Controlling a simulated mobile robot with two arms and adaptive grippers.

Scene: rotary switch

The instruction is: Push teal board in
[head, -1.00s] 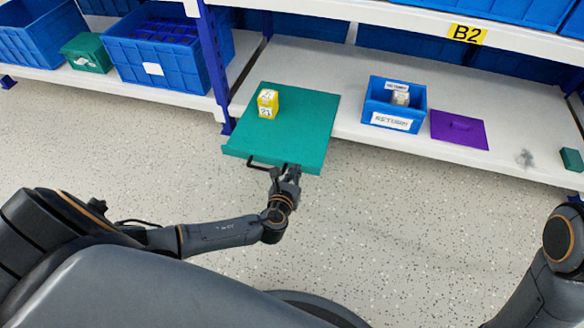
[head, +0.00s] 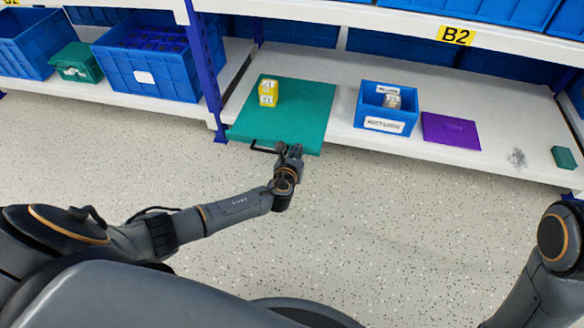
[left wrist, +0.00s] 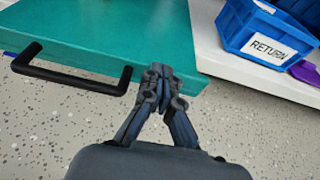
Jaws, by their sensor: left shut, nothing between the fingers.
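The teal board (head: 300,112) lies on the white shelf, its front edge sticking out a little past the shelf's front edge. It carries a black handle (head: 262,148) on its front, also seen in the left wrist view (left wrist: 75,78). A yellow block with white labels (head: 268,93) stands on the board. My left gripper (head: 289,152) is shut and empty at the board's front edge, right of the handle. In the left wrist view its fingertips (left wrist: 160,72) meet the front edge; whether they press on it is hard to tell. My right gripper is out of view.
A blue RETURN bin (head: 385,125) stands right of the board, with a gap between them. A purple board (head: 450,131) lies farther right. A blue shelf post (head: 212,75) rises close to the board's left side. The floor in front is clear.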

